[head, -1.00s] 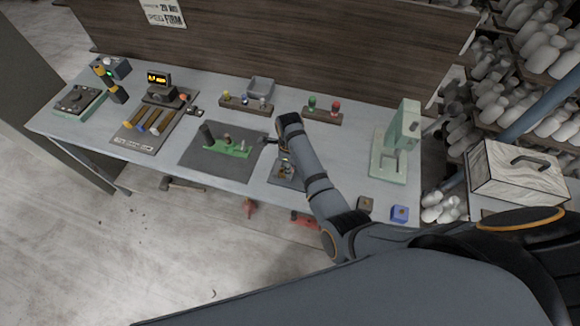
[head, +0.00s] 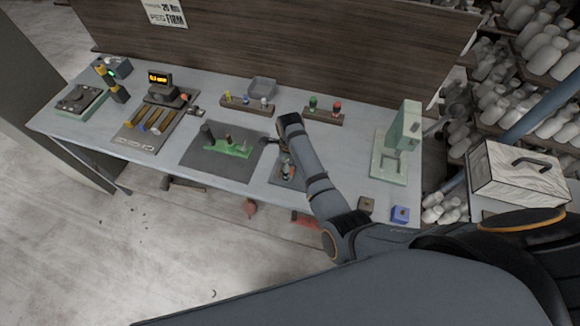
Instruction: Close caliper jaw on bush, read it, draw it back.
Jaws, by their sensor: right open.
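A green fixture (head: 232,150), which looks like the caliper, lies on a dark grey mat (head: 207,166) at the middle of the bench. A dark upright cylinder (head: 207,134) stands at its left end and small reddish and pale parts stand along it. I cannot tell which part is the bush or whether the jaw touches it. My right gripper (head: 268,142) is open at the mat's right edge, pointing left, just right of the fixture. Its fingers are small and partly hidden by my arm. A readout (head: 159,78) with orange digits, too small to read surely, stands back left. My left gripper is out of view.
A small dark plate (head: 280,178) with orange-tipped parts lies beside my right forearm. Peg racks (head: 247,105) (head: 323,116) and a grey bin (head: 262,88) stand behind.

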